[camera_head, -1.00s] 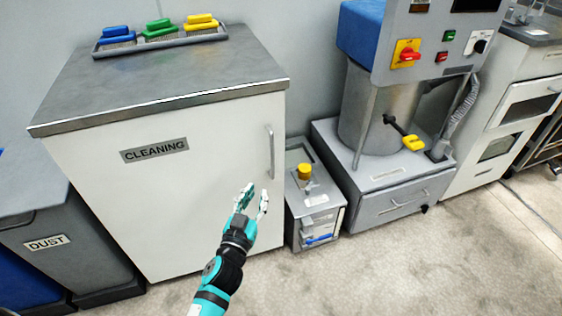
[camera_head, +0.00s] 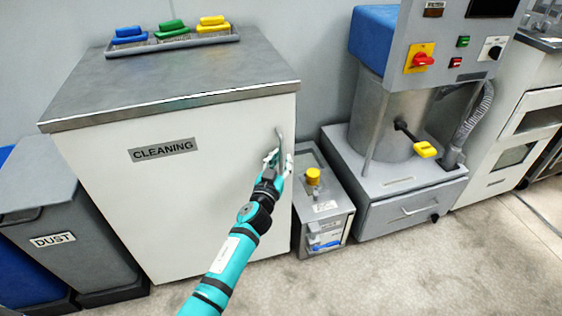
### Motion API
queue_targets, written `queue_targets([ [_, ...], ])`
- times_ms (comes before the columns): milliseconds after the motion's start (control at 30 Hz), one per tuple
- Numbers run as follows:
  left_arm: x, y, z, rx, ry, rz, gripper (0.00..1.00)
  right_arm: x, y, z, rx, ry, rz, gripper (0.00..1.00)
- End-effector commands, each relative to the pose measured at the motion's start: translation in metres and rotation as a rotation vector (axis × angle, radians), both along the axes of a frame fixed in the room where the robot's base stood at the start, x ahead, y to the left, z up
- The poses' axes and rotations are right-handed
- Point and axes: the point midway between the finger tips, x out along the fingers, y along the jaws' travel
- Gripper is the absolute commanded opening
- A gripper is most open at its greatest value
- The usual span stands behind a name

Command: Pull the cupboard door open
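The white cupboard door (camera_head: 190,215) has a "CLEANING" label (camera_head: 163,150) and looks closed under its grey top. Its vertical metal handle (camera_head: 280,143) is near the door's right edge. My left gripper (camera_head: 278,160) is at the lower part of the handle, with its fingers on either side of it as far as I can see. The fingers partly hide the handle's lower end, and I cannot tell whether they are closed on it. My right gripper is not in view.
A small grey unit with a yellow cap (camera_head: 313,176) stands close to the cupboard's right. A larger machine with a drawer (camera_head: 410,210) stands beyond it. A grey "DUST" bin (camera_head: 85,245) stands left. The floor in front (camera_head: 400,280) is clear.

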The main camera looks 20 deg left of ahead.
Motion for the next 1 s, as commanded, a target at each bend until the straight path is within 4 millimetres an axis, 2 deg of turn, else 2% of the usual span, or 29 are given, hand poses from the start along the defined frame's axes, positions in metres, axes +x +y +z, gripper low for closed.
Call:
queue_targets([
  [167,-0.0001,0.0000,0.0003,0.000,0.000,0.000,0.20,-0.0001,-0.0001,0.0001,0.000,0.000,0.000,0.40],
  [300,-0.0002,0.0000,0.0002,0.000,0.000,0.000,0.01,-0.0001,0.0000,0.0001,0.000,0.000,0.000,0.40],
  [333,-0.0003,0.0001,0.0002,0.000,0.000,0.000,0.00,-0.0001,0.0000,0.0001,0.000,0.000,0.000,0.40],
  [1000,-0.0027,0.0009,0.0003,0.001,0.001,-0.008,0.00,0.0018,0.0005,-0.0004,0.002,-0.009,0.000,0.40],
])
